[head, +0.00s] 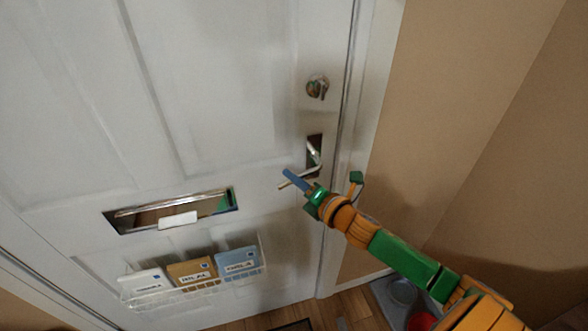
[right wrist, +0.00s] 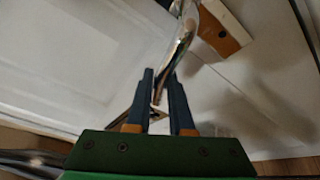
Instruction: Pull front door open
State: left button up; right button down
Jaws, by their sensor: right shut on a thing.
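The white front door (head: 235,90) fills most of the head view. Its metal lever handle (head: 312,168) sits on a dark plate near the door's right edge. My right gripper (head: 291,178) reaches in from the lower right, with its blue fingers at the lever. In the right wrist view, the shiny lever (right wrist: 185,42) runs down to between the two fingers (right wrist: 163,88), which are shut on it. The door looks in line with its frame; whether it is slightly ajar I cannot tell. My left gripper is out of view.
A round lock (head: 317,87) sits above the handle. A mail slot (head: 135,213) and a wire basket (head: 195,287) with several labelled packets are on the door. A tan wall (head: 440,110) stands close on the right. A grey tray with bowls (head: 403,292) lies on the floor below my arm.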

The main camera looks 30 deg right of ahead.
jog(key=shift+s+d+f+n+g+h+p, duration=0.1)
jog(key=shift+d+f+n+g+h+p, duration=0.15)
jog(key=shift+f+n+p, duration=0.3)
jog(key=shift+d+f+n+g+h+p, duration=0.25)
jog(key=shift+f+n+p, duration=0.1)
jog(key=shift+n, duration=0.4)
